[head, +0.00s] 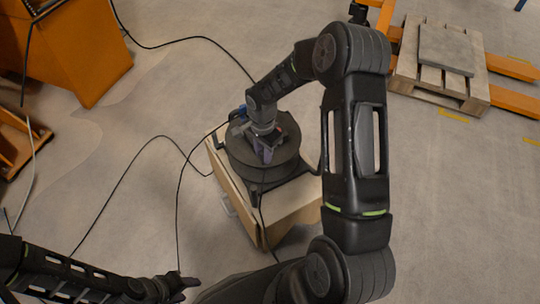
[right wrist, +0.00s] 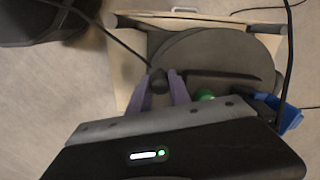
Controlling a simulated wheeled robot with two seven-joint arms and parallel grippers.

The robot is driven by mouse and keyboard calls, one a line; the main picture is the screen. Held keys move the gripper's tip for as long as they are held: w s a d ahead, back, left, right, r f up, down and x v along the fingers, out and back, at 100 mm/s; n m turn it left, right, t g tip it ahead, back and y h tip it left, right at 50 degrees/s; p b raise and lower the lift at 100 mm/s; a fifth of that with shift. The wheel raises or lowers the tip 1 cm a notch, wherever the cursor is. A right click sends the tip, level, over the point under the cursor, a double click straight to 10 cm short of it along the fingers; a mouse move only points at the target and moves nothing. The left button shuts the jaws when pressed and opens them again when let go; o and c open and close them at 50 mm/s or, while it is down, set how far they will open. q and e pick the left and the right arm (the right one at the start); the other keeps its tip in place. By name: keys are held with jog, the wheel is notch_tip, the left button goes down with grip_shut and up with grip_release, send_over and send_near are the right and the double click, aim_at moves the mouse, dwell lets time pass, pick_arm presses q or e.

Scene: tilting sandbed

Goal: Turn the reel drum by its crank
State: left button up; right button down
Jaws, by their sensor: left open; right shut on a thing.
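The dark round reel drum (head: 241,158) sits in a frame on a pale wooden box; its disc also shows in the right wrist view (right wrist: 228,52). My right gripper (head: 266,152) is over the drum, reaching down from the right arm. In the right wrist view its purple fingers (right wrist: 162,85) are shut on a dark knob (right wrist: 159,78), which looks like the crank's handle. The rest of the crank is mostly hidden by my gripper. My left gripper (head: 187,284) is open and empty at the bottom of the head view, well apart from the drum.
The wooden box (head: 236,198) stands on open floor. Black cables cross the floor left of it and run near my left gripper. A blue part (right wrist: 290,114) is beside the drum. An orange cabinet (head: 75,45) is at upper left, a pallet (head: 405,72) at upper right.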

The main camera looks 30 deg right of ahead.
jog(key=shift+w+a+m, duration=0.25)
jog(key=shift+a+m, duration=0.05)
jog(key=shift+a, duration=0.05)
jog(key=c, duration=1.2)
grip_release()
jog(key=shift+d, duration=0.1)
